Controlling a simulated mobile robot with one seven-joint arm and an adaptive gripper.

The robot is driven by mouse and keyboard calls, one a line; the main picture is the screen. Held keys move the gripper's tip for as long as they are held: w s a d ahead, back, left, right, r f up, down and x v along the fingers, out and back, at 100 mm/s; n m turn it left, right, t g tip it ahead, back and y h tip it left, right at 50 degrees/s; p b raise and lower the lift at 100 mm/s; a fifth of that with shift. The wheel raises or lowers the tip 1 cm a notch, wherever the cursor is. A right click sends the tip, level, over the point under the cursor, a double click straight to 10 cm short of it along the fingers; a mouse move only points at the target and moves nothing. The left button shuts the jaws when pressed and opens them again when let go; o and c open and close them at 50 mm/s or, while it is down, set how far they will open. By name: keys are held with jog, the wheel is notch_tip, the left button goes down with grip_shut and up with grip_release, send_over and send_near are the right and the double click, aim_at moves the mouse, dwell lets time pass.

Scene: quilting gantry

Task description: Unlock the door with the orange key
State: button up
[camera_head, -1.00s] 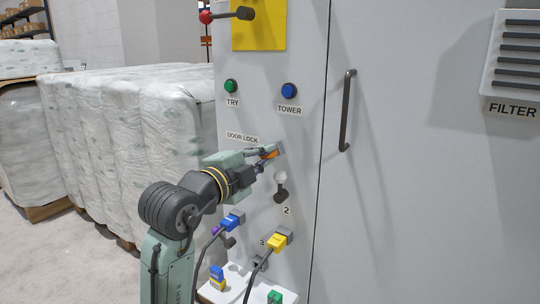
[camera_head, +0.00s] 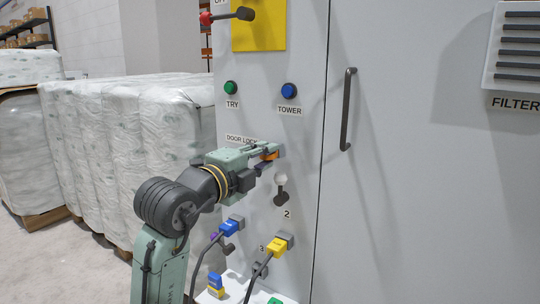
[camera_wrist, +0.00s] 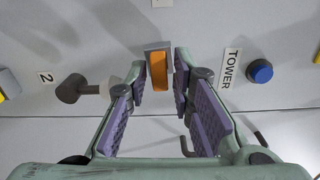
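The orange key (camera_head: 269,156) is at the grey lock beside the DOOR LOCK label (camera_head: 241,139) on the pale cabinet front. In the wrist view the orange key (camera_wrist: 158,70) stands out from a grey block (camera_wrist: 158,46), between my two fingertips. My gripper (camera_head: 264,156) reaches the key from the left. In the wrist view my gripper (camera_wrist: 160,82) is open, with a narrow gap on each side of the key. The cabinet door (camera_head: 400,190) with its dark vertical handle (camera_head: 347,110) appears closed. How far the key sits in the lock is hidden.
Below the lock are a dark knob (camera_head: 281,196), a blue plug (camera_head: 231,226) and a yellow plug (camera_head: 279,243) with cables. Green TRY (camera_head: 231,87) and blue TOWER (camera_head: 289,91) buttons sit above. Wrapped pallets (camera_head: 120,150) stand at left.

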jog(key=shift+o, duration=1)
